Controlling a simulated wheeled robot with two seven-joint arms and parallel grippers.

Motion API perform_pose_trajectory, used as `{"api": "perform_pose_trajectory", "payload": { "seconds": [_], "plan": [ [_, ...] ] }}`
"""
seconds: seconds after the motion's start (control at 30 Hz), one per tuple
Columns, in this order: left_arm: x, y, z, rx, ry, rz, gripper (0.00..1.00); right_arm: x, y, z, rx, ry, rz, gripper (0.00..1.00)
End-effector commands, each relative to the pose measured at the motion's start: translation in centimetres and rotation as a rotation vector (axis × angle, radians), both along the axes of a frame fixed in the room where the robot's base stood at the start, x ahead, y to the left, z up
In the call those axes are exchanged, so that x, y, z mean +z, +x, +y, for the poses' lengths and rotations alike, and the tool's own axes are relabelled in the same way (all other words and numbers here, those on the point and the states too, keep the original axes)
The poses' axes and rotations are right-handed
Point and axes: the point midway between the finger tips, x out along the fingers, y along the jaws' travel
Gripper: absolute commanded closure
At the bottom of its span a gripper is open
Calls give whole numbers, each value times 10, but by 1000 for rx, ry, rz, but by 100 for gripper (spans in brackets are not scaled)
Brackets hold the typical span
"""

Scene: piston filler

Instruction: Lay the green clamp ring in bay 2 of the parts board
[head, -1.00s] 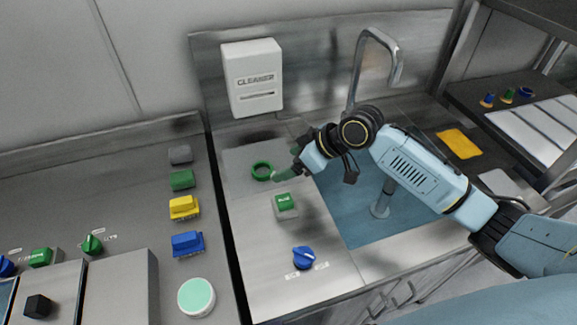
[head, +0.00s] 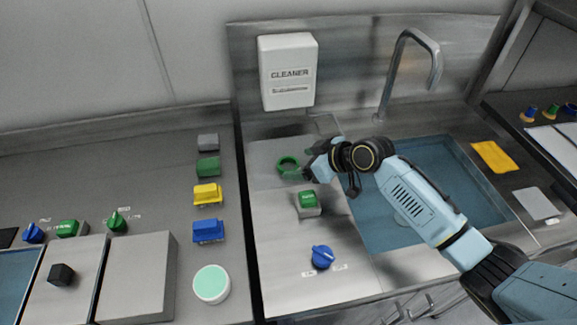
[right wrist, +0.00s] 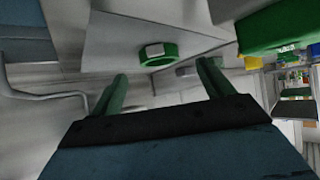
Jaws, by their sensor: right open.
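The green clamp ring (head: 287,157) lies on the steel counter left of the sink. My right gripper (head: 296,174) is open just right of the ring and partly overlaps it in the head view. In the right wrist view the ring (right wrist: 160,62) shows ahead, between and beyond the two green fingertips (right wrist: 162,72), with nothing between the fingers. Whether a finger touches the ring cannot be told. A dark shelf at the right edge carries white panels (head: 556,148) and small coloured parts; I cannot tell whether this is the parts board. Bay 2 cannot be identified. My left gripper is not in view.
A green button box (head: 308,203) and a blue knob (head: 322,257) stand on the counter in front of the ring. The cleaner dispenser (head: 288,72) hangs behind. The sink (head: 440,175) and tap (head: 405,60) are to the right. Coloured blocks (head: 208,195) line the left bench.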

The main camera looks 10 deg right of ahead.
Motion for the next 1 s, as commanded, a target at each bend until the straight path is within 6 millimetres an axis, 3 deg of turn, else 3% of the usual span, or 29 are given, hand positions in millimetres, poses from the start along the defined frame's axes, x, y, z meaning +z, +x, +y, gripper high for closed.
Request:
{"api": "perform_pose_trajectory", "payload": {
  "seconds": [0.2,0.53,0.9,1.0],
  "plan": [
    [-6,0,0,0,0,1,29,-19,18,17,-2,1,0,20],
    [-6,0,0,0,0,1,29,-22,21,20,-1,0,0,20],
    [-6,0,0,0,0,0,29,-22,21,20,-1,0,0,67],
    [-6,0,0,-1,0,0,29,-22,21,20,-1,0,-1,74]
  ]
}}
